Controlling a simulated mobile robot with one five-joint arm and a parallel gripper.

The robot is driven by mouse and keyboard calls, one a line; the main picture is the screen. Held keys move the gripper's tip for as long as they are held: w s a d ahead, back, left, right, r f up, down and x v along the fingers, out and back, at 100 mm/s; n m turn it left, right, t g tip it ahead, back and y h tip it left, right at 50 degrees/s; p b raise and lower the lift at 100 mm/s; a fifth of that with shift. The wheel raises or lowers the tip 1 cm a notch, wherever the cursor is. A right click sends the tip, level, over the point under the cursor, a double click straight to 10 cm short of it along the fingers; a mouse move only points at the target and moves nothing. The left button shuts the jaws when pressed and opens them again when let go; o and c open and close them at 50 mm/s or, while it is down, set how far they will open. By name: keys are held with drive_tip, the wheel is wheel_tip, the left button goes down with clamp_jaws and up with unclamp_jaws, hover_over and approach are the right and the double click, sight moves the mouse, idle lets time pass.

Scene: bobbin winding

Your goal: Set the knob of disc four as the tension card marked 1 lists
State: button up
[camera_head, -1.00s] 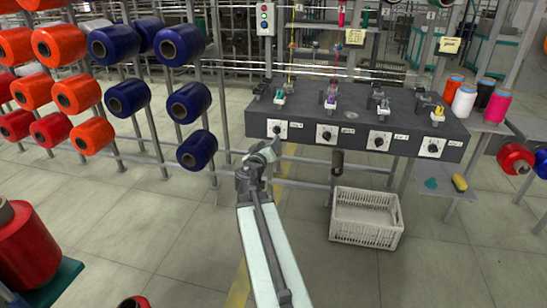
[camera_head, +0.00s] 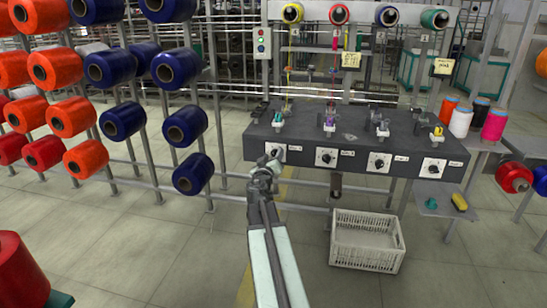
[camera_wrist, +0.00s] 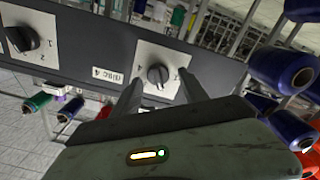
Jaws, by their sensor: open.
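The disc four knob (camera_wrist: 158,76) is a dark round knob on a white square plate, beside a label reading DISC 4 (camera_wrist: 104,76). In the wrist view, which is turned over, my gripper (camera_wrist: 160,91) is open, its two fingers on either side of the knob; I cannot tell whether they touch it. In the head view my gripper (camera_head: 272,162) overlaps the leftmost plate (camera_head: 281,149) on the dark bench. Two yellowish cards, a left one (camera_head: 350,61) and a right one (camera_head: 443,67), hang above the bench; their writing is too small to read.
The dark bench (camera_head: 350,146) bears several knob plates; a neighbouring knob (camera_wrist: 22,38) shows in the wrist view. A white crate (camera_head: 367,240) stands on the floor below. Racks of blue bobbins (camera_head: 122,118) stand close on the left. The floor ahead is open.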

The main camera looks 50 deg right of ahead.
drive_tip(key=shift+s+d, duration=0.1)
drive_tip(key=shift+d, duration=0.05)
clamp_jaws()
drive_tip(key=shift+s+f, duration=0.1)
drive_tip(key=shift+d, duration=0.1)
idle(0.3)
drive_tip(key=shift+n, duration=0.6)
drive_tip(key=n, duration=0.7)
drive_tip(key=shift+f+n, duration=0.1)
drive_tip(key=shift+n, duration=1.6)
